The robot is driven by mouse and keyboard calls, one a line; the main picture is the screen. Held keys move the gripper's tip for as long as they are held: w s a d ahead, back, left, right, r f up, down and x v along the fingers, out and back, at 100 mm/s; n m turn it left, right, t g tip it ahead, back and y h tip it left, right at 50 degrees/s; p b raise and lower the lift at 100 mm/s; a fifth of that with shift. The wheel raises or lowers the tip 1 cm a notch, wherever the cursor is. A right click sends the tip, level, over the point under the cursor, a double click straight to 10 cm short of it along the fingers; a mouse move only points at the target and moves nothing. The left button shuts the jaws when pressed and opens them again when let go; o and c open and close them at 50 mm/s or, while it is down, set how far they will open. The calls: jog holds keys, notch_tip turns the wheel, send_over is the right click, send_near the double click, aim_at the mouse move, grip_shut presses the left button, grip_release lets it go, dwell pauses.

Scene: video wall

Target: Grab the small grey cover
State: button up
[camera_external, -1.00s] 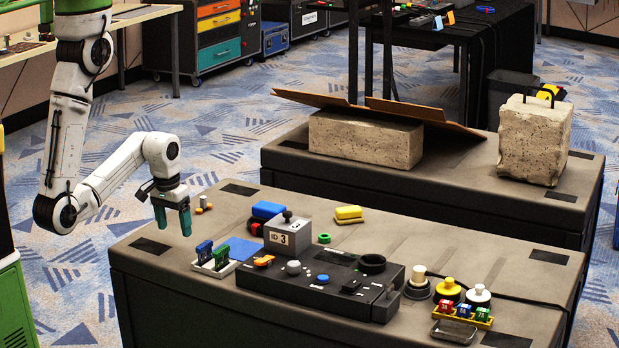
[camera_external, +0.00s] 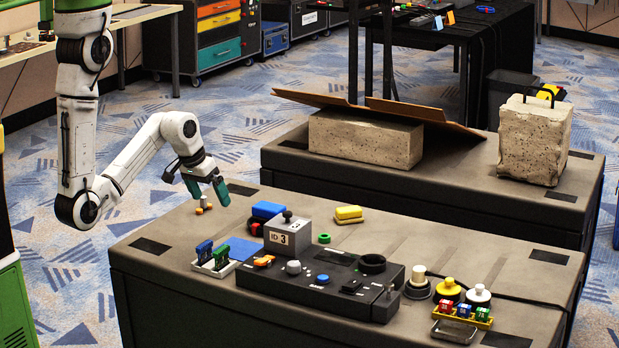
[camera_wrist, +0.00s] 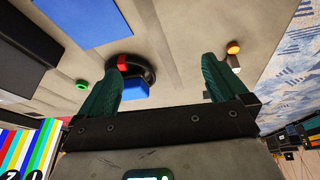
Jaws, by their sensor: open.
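A shallow grey piece (camera_external: 454,331) lies near the front right edge of the table; it may be the small grey cover, but I cannot tell for certain. It does not show clearly in the wrist view. My gripper (camera_external: 207,190) is at the table's far left corner, well away from that piece, with teal fingers apart and tilted. In the wrist view my gripper (camera_wrist: 158,75) is open with nothing held between its fingers. A blue block and red part (camera_wrist: 133,88) appear beyond the left finger.
Small orange-topped pieces (camera_external: 203,205) stand near my gripper. A box marked ID 3 (camera_external: 287,236), a black control panel (camera_external: 325,288), a blue mat (camera_external: 239,250) and a yellow block (camera_external: 349,213) occupy the table. The far left surface is mostly bare.

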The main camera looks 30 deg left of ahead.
jog(key=w+d+r+m+h, duration=0.25)
jog(key=w+d+r, duration=0.2)
jog(key=d, duration=0.55)
notch_tip(320, 180, up, 4)
jog(key=m+g+y, duration=0.2)
jog(key=m+g, duration=0.2)
jog(key=m, duration=0.8)
send_over(288, 222)
jog(key=w, duration=0.1)
jog(key=shift+d+r, duration=0.1)
jog(key=shift+d, duration=0.35)
jog(key=shift+s+a+f+m+y, duration=0.15)
jog(key=shift+a+f+m+y, duration=0.4)
jog(key=shift+m+y, duration=0.35)
jog(key=shift+a+f, duration=0.1)
jog(key=shift+f, duration=0.1)
notch_tip(288, 222, down, 10)
jog(key=shift+s+f+p, duration=0.1)
jog(key=shift+f+p, duration=0.1)
jog(key=shift+p, duration=0.15)
jog(key=shift+c, duration=0.2)
jog(key=c, duration=0.7)
